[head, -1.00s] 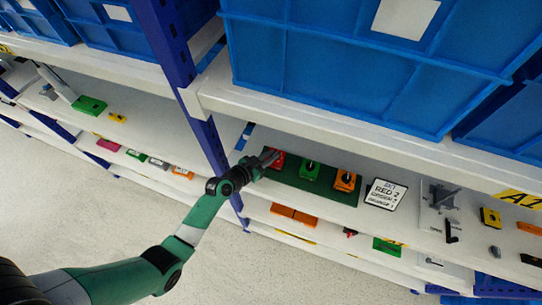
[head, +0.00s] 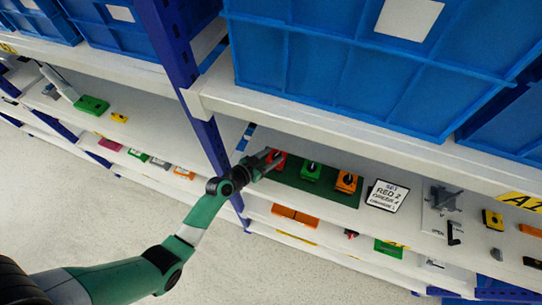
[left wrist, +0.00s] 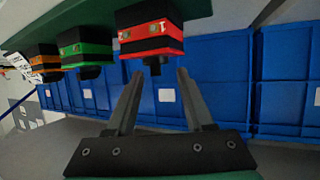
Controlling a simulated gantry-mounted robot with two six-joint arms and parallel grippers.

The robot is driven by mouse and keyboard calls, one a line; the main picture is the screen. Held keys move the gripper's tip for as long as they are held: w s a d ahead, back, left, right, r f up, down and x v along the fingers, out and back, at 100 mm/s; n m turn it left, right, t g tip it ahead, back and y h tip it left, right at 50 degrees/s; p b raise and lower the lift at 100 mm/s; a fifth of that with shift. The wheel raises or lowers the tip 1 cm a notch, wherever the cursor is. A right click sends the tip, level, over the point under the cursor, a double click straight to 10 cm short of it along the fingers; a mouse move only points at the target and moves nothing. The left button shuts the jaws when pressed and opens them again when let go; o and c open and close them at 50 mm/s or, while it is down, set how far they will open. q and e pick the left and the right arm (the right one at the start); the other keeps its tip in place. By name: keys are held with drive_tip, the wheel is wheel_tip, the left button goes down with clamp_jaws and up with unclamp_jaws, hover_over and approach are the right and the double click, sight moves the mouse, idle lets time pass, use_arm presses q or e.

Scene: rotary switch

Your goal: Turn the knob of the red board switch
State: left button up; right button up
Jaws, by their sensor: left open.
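The red board switch (head: 280,164) sits at the left end of a dark green board on the shelf. In the left wrist view the red switch (left wrist: 152,38) is large, upside down, with its dark knob (left wrist: 155,68) pointing at my gripper. My left gripper (left wrist: 160,72) is open, its two fingertips on either side of the knob's line, close to it. I cannot tell whether they touch it. In the head view my left gripper (head: 271,157) reaches the red switch from the left and partly covers it. My right gripper is not in view.
A green switch (head: 311,170) and an orange switch (head: 346,182) stand on the same green board (head: 328,190), to the right. A white sign (head: 386,195) reading "SET RED 2" and more lies beyond. Blue crates (head: 340,70) stand on the shelf above; a blue post (head: 205,140) rises at left.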

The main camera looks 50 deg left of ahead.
use_arm(q)
drive_tip(key=shift+s+r, duration=0.2)
drive_tip(key=shift+s, duration=0.2)
drive_tip(key=a+v, duration=0.1)
drive_tip(key=v, duration=0.9)
drive_tip(key=shift+s+d+p, duration=0.35)
drive_tip(key=shift+d, duration=0.2)
